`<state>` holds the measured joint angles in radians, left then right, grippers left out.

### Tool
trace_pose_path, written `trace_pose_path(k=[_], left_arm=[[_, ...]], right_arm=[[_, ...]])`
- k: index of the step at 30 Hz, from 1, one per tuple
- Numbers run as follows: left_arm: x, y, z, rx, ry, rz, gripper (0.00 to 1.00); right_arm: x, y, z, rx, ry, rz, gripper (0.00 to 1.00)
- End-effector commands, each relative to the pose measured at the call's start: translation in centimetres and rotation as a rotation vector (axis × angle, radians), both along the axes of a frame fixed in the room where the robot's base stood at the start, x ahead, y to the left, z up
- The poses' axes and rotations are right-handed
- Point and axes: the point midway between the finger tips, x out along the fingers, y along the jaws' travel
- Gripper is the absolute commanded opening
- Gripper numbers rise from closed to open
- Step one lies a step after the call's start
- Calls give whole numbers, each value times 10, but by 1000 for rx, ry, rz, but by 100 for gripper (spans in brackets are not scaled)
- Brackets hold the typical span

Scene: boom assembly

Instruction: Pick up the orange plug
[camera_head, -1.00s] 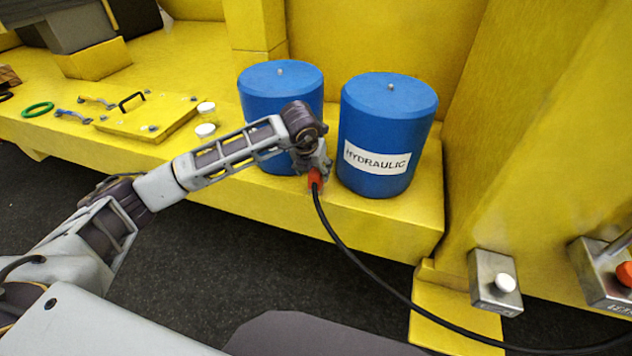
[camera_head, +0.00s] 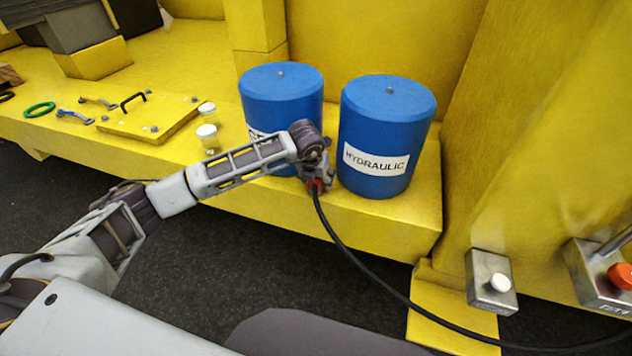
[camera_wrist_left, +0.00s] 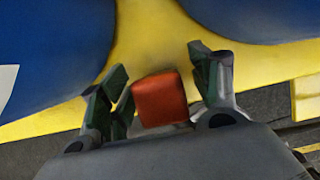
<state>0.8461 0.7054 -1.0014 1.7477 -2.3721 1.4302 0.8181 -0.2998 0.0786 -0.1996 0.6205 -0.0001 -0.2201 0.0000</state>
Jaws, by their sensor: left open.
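The orange plug (camera_head: 315,186) is at the end of a black cable, at the front edge of the yellow platform between two blue drums. In the left wrist view the orange plug (camera_wrist_left: 160,99) shows as a red-orange block between the fingers. My left gripper (camera_head: 318,180) is at the plug. In the left wrist view its fingers (camera_wrist_left: 158,92) are open, one on each side of the plug, with a gap at each side. My right gripper is not in view.
A blue drum (camera_head: 283,88) stands behind my left arm and a blue drum labelled HYDRAULIC (camera_head: 388,120) stands close right of the gripper. The black cable (camera_head: 372,279) hangs and runs right below a metal button box (camera_head: 491,284). Small parts lie on the platform's left.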

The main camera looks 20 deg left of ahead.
Motion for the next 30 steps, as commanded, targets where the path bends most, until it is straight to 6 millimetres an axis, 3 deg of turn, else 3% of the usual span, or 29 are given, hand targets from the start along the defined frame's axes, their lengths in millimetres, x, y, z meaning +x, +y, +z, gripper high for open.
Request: trace_pose_path(k=[6, 19, 30], left_arm=[[4, 0, -9, 1, -1, -1, 62], [4, 0, -10, 0, 0, 0, 62], [4, 0, -9, 0, 0, 0, 15]], right_arm=[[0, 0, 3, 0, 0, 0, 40], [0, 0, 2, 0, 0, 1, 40], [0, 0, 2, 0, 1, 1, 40]])
